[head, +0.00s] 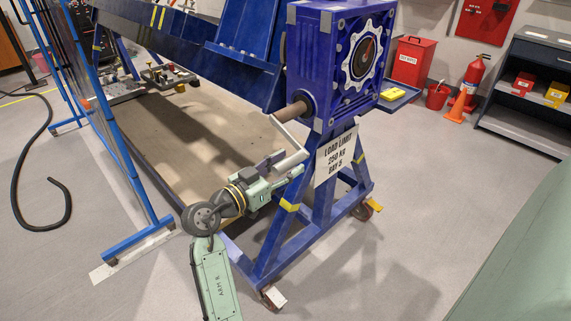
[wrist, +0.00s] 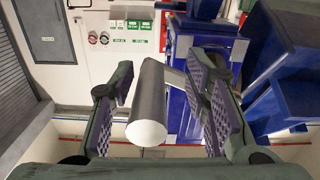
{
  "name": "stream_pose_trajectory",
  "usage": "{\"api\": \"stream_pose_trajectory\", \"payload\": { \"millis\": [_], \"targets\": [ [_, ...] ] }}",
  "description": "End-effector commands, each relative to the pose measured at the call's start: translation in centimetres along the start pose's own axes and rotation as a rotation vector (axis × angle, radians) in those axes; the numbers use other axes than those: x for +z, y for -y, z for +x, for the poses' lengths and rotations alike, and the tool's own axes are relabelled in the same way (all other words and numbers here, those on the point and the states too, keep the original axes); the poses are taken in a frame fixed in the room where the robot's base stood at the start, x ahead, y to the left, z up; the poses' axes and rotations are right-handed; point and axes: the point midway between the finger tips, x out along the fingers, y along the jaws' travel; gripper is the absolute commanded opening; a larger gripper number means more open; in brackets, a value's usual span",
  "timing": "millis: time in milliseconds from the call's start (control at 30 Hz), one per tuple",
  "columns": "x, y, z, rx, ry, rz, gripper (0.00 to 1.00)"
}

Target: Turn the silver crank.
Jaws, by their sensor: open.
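The silver crank (head: 290,137) is on the side of the blue gearbox (head: 337,85), at the end of a brown shaft (head: 289,112). Its flat arm slants down to the right. In the wrist view its round silver handle (wrist: 148,112) points its end face toward the camera. My gripper (head: 284,168) is at the handle end of the crank, low in front of the blue stand. In the wrist view my gripper (wrist: 160,80) is open, with one purple-padded finger on each side of the handle. A gap shows left of the handle; whether the right finger touches it I cannot tell.
The blue stand (head: 278,250) has slanted legs and castors under the gearbox. A load-limit sign (head: 335,153) hangs close right of the crank. A blue frame (head: 137,190) stands at the left. Open floor (head: 430,215) lies to the right.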

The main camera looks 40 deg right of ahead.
Motion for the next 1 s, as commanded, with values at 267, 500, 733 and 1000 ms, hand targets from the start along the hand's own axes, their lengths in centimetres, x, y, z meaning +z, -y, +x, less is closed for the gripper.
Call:
{"api": "stream_pose_trajectory", "payload": {
  "millis": [267, 500, 733, 1000],
  "targets": [
    [0.01, 0.0, 0.0, 0.0, 0.0, 0.0, 0.38],
    [-0.02, 0.06, -0.04, -0.002, -0.001, 0.0, 0.22],
    [-0.11, 0.29, -0.12, -0.009, -0.004, 0.0, 0.06],
    [-0.28, 0.38, -0.22, -0.011, -0.006, 0.002, 0.0]
  ]
}}
